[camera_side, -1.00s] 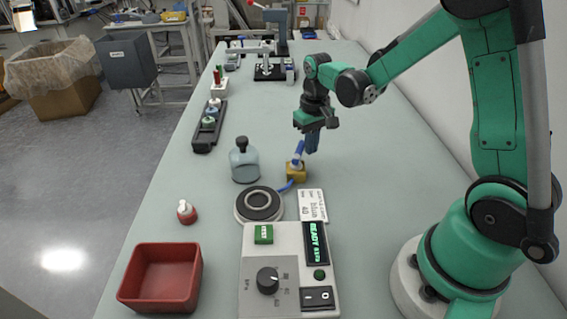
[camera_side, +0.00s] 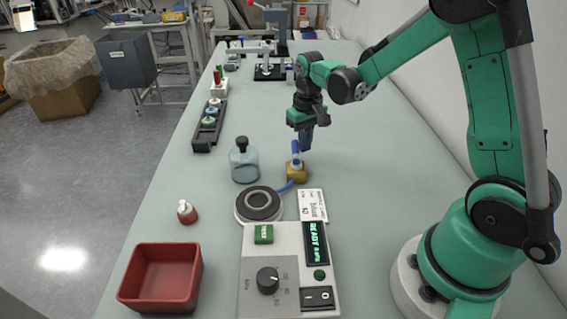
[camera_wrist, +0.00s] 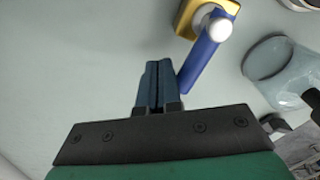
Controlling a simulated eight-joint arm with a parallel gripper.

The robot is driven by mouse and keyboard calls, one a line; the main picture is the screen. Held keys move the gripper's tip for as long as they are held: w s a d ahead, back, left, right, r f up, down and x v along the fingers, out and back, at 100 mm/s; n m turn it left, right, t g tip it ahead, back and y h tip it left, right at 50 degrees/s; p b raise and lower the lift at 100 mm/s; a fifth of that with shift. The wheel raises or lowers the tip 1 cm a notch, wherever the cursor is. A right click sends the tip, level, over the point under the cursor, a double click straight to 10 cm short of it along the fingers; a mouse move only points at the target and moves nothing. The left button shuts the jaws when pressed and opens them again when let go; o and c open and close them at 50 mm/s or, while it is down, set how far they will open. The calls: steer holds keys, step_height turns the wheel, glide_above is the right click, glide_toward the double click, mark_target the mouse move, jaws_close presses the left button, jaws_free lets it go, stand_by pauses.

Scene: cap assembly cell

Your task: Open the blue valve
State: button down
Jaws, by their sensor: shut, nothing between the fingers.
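The blue valve has a brass-yellow body (camera_side: 296,174) with a blue lever (camera_side: 295,152), on the table right of a grey-blue bottle. In the wrist view the lever (camera_wrist: 199,66) runs from a white round pivot on the yellow body (camera_wrist: 189,18) down and left toward my fingers. My gripper (camera_side: 306,148) points down at the right side of the lever. In the wrist view my gripper (camera_wrist: 157,66) has its blue fingers together and empty, with the lever's free end close to their right side. I cannot tell whether they touch.
The grey-blue bottle (camera_side: 244,163) with a black cap stands left of the valve. A round black-and-grey pad (camera_side: 259,204), a control box reading READY (camera_side: 288,265), a red tray (camera_side: 161,278) and a small red bottle (camera_side: 187,212) are nearer. The table right of the valve is clear.

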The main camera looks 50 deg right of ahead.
steer(key=shift+r, duration=0.15)
step_height(320, 180, up, 8)
stand_by(0.7)
steer(key=s+a+r+n+t, duration=0.2)
steer(key=s+a+n+t, duration=0.1)
steer(key=s+a+t, duration=0.4)
steer(key=shift+s+a, duration=0.45)
steer(key=shift+a, duration=0.65)
steer(key=shift+r, duration=0.1)
